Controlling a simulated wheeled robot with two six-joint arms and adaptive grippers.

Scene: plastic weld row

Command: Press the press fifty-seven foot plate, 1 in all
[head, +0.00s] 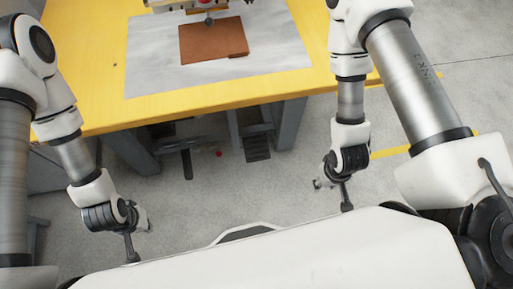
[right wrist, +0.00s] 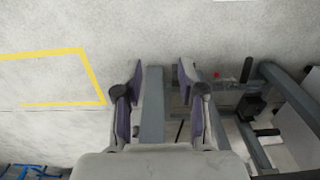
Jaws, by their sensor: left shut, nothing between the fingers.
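Under the yellow table in the head view is a dark ribbed foot plate (head: 257,148) on the floor beside a grey table leg. A second dark, narrow bar-like part (head: 187,164) lies left of it. No number is readable on either. My left gripper (head: 143,217) is shut and empty, low at the left, in front of the table and apart from both parts. My right gripper (head: 319,183) is to the right of the foot plate, also apart from it. In the right wrist view its two purple-padded fingers (right wrist: 156,98) are spread with nothing between them.
The yellow table (head: 108,65) carries a grey mat (head: 150,60) and a brown board (head: 211,42) under a press head. Grey table legs (head: 289,123) flank the floor parts. A small red spot (head: 219,154) shows between them. The floor in front is clear.

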